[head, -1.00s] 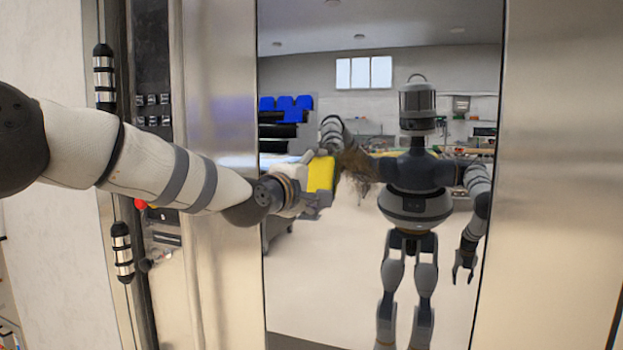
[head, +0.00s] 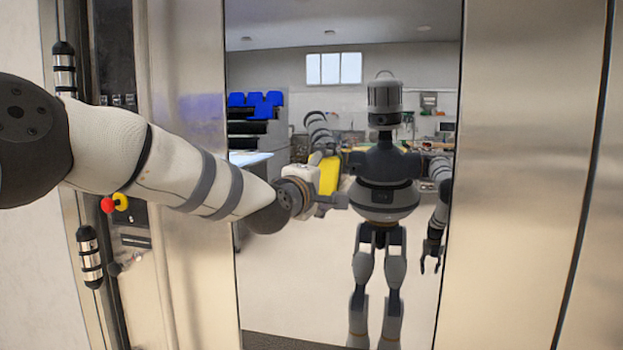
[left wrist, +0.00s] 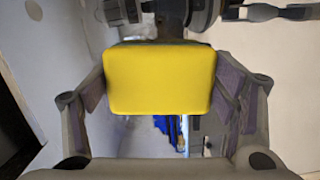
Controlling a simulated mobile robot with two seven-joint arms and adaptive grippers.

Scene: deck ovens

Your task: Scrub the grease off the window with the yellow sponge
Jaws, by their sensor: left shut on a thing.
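My left gripper (head: 318,188) is shut on the yellow sponge (head: 329,175) in front of the tall window (head: 290,270). In the left wrist view the sponge (left wrist: 158,80) is a yellow block between the two fingers, its broad face toward the camera. The window mirrors the room and my own body. I cannot tell whether the sponge touches the glass. No clear brown grease smear shows on the visible glass now; the part behind the sponge and gripper is hidden. My right gripper shows only as a reflection.
Steel panels flank the window on the left (head: 195,290) and right (head: 520,200). At the left are a dark control strip with a red and yellow knob (head: 113,203) and cylindrical hinges (head: 88,255). The blue seats and furniture in the glass are reflections.

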